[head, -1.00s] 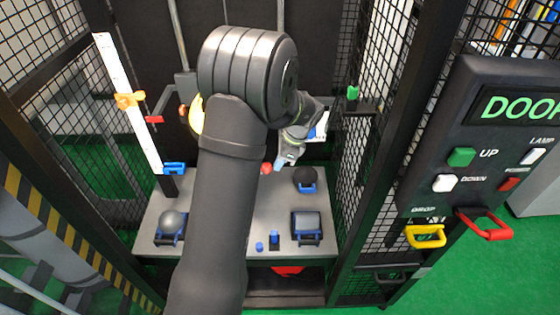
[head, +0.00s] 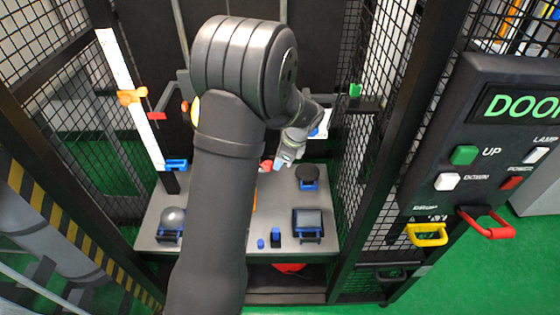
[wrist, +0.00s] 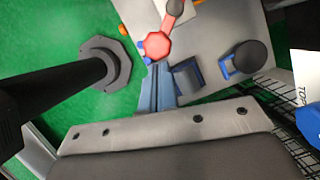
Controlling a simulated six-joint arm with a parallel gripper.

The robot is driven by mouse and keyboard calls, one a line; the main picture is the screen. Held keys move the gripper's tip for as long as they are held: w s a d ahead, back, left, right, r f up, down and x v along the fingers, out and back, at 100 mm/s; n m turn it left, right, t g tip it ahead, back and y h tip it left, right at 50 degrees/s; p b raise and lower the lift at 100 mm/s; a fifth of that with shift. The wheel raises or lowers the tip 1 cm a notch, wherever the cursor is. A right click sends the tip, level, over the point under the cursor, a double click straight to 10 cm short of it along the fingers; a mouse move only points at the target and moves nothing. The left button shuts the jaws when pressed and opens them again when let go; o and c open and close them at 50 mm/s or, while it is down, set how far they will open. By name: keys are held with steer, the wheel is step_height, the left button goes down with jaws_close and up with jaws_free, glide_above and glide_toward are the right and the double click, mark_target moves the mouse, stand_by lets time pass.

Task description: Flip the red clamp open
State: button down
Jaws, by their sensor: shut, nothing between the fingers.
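In the head view a small red part (head: 267,163) sits just left of my gripper tip. My gripper (head: 279,166) points down over the back of the table. In the wrist view its blue-grey fingers (wrist: 156,70) are together and empty, with their tips just below the red knob. I cannot tell whether they touch it. My forearm hides the clamp's base in the head view.
The grey table (head: 335,215) bears a dark round piece (head: 307,173), a dark box in a blue holder (head: 308,220) and a grey ball (head: 173,218). A mesh wall stands at the right, with a button panel (head: 490,150) beyond. A tall white scale (head: 130,100) stands at left.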

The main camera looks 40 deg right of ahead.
steer(key=shift+a, duration=0.2)
steer(key=w+a+m+h, duration=0.2)
steer(key=a+m, duration=0.4)
steer(key=m, duration=0.3)
steer(key=shift+w+a+m+h, duration=0.2)
steer(key=shift+m+h, duration=0.2)
steer(key=shift+h, duration=0.2)
steer(key=shift+d, duration=0.15)
steer(key=shift+w+d, duration=0.25)
steer(key=shift+d, duration=0.45)
steer(key=shift+r, duration=0.1)
steer(key=v, duration=1)
steer(key=shift+a, duration=0.35)
